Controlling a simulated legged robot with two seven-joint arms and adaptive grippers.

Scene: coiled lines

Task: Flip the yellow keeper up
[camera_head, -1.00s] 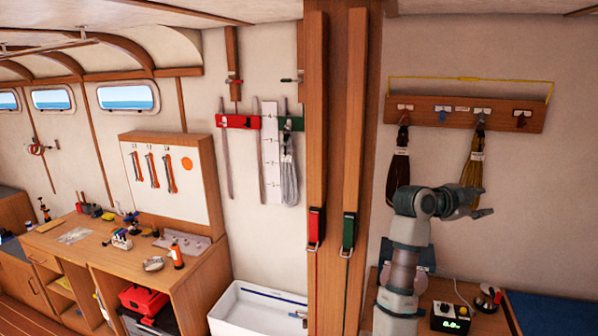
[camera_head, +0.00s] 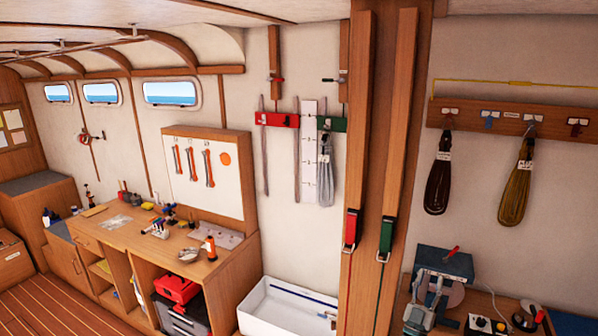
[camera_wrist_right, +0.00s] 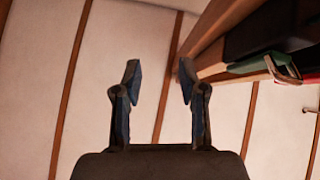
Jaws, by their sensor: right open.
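The yellow keeper (camera_head: 500,82) is a thin yellow bar along the wall above the wooden hook board (camera_head: 505,118). It stands above the board's top edge; its right end is cut off by the picture edge. A dark coil (camera_head: 438,185) and an olive coil (camera_head: 516,190) hang from the board's hooks below it. My right gripper (camera_head: 429,277) is low at the lower right, well below the board and apart from the keeper, with its fingers upward. In the right wrist view its fingers (camera_wrist_right: 159,82) are spread with nothing between them. My left gripper is not in view.
Two wooden posts with a red strap fitting (camera_head: 351,230) and a green one (camera_head: 387,238) stand left of the board. A box with a red lever (camera_head: 444,262) is by my right gripper. A white basin (camera_head: 290,308) and workbench (camera_head: 120,235) are further left.

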